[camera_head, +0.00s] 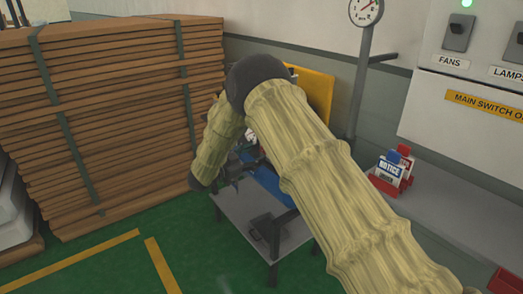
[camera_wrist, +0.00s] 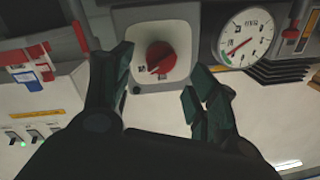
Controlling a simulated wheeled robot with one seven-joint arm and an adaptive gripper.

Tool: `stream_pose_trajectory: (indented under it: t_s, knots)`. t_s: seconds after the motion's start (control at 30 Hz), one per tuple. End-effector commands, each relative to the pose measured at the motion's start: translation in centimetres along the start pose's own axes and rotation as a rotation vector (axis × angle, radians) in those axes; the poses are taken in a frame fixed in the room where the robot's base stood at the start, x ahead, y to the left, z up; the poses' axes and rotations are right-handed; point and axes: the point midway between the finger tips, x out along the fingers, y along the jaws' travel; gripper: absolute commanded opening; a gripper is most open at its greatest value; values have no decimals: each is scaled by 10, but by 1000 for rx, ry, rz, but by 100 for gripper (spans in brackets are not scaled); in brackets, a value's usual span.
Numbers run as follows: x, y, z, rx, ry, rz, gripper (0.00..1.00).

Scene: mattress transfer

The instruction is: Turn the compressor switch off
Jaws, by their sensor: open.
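The compressor switch (camera_wrist: 160,57) is a red round knob on a pale square plate, near the top middle of the wrist view. My gripper (camera_wrist: 162,72) is open, with one dark finger on each side of the knob in that view. The fingers look apart from the knob, but I cannot tell the depth gap. In the head view, my arm hides the switch and most of the gripper. Part of the blue compressor (camera_head: 270,183) shows beside my arm.
A pressure gauge (camera_wrist: 244,36) sits right of the switch. The compressor stands on a grey cart (camera_head: 230,212). A tall stack of brown boards (camera_head: 110,120) is at left. A grey bench (camera_head: 450,205) with notice cards (camera_head: 391,170) and a wall switch panel (camera_head: 465,110) are at right.

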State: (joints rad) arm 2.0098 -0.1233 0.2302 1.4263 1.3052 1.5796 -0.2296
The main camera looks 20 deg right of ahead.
Motion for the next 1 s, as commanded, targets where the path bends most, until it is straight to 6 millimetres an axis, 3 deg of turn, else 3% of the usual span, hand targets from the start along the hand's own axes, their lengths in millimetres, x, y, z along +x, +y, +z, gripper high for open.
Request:
stream_pose_trajectory:
  t_s: [0.3, 0.73, 1.0]
  knots:
    - [38, 0, 0, 0, -1, 0, 59]
    - [45, 0, 1, 0, -1, -1, 59]
    - [45, 0, 1, 0, -1, -2, 13]
